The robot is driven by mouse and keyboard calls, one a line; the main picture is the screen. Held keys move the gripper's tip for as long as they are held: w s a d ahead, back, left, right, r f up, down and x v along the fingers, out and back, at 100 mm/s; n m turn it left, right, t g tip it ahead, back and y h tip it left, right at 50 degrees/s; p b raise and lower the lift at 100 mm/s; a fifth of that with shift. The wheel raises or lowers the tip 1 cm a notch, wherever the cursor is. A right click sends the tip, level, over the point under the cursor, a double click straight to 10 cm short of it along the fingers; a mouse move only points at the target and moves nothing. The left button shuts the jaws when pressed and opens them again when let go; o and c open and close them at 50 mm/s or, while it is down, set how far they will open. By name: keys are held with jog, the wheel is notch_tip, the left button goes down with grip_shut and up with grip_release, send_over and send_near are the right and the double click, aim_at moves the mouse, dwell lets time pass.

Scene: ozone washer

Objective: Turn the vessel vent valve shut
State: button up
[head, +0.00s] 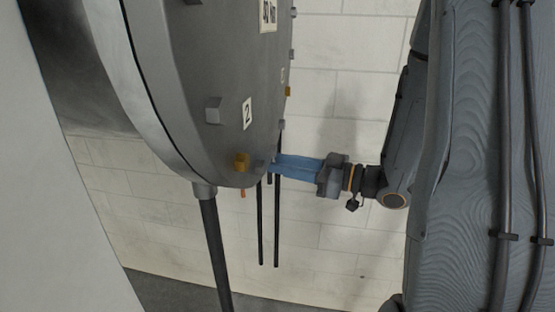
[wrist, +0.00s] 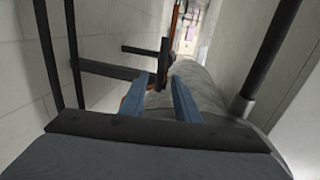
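The vessel (head: 200,90) is a large grey drum with a flat end plate; its grey body also shows in the wrist view (wrist: 215,90). My gripper (head: 276,166) has blue fingers that reach left to the vessel's lower right edge. In the wrist view my gripper (wrist: 158,86) has its two blue fingers apart, with a gap between them. An orange piece (wrist: 149,86) shows beside the left finger, partly hidden; I cannot tell whether it is the vent valve handle. A small orange-red piece (head: 243,193) hangs below the vessel. I cannot tell whether the fingers touch anything.
Thin dark pipes (head: 277,225) run down below the vessel near my fingers. A thicker dark pipe (head: 213,250) stands to the left. A dark bar (wrist: 163,62) crosses ahead of the fingers. A pale block wall (head: 340,240) is behind. A brass fitting (head: 241,161) sits on the plate.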

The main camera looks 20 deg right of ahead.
jog(key=shift+x, duration=0.9)
grip_shut()
